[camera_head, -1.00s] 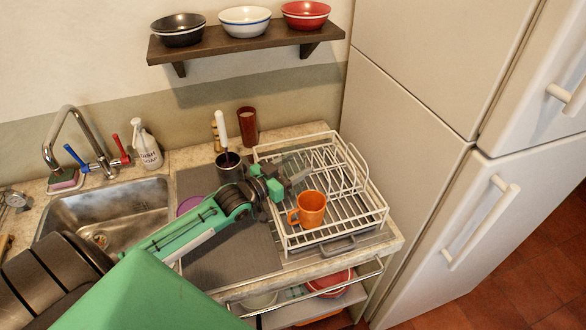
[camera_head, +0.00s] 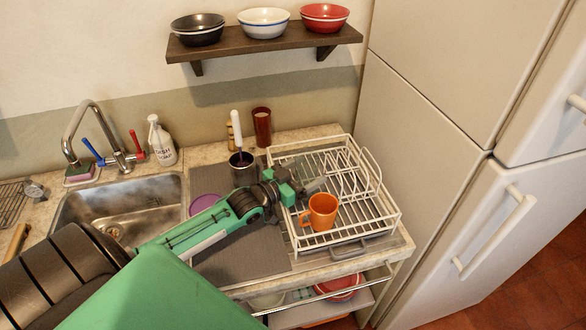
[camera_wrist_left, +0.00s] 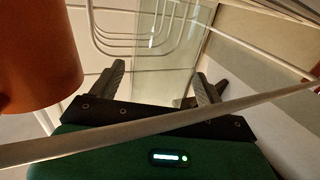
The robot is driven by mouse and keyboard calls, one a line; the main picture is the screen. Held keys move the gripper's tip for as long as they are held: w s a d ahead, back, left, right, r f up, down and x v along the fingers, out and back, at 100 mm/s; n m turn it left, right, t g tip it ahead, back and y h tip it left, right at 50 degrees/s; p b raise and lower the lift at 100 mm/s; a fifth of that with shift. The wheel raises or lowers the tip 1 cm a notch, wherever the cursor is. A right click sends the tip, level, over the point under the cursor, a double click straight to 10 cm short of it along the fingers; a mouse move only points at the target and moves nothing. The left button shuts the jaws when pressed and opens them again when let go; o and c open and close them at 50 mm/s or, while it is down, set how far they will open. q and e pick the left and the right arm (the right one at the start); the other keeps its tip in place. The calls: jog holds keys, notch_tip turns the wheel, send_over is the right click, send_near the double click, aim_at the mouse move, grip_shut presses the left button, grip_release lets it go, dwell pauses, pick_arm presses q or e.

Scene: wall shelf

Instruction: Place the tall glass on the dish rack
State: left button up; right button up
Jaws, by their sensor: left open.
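The tall glass (camera_head: 312,172) is clear and hard to make out, and seems to stand in the white wire dish rack (camera_head: 388,220). In the left wrist view the glass (camera_wrist_left: 165,35) shows as a transparent shape beyond and between my fingertips. My left gripper (camera_head: 299,184) is open over the left side of the rack; in the wrist view its two fingers (camera_wrist_left: 160,82) are apart and do not visibly grip the glass. The glass's base is hard to see. My right gripper is not in view.
An orange mug (camera_head: 320,212) sits in the rack close to my left gripper, and also in the wrist view (camera_wrist_left: 40,55). A rack wire (camera_wrist_left: 150,130) crosses before the gripper. A dark utensil cup (camera_head: 242,168) and brown tumbler (camera_head: 262,127) stand behind. The fridge (camera_head: 430,130) bounds the right.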

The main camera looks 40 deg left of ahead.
pick_arm(q)
jog(key=b+v, duration=0.2)
jog(key=v, duration=1)
dwell(0.4)
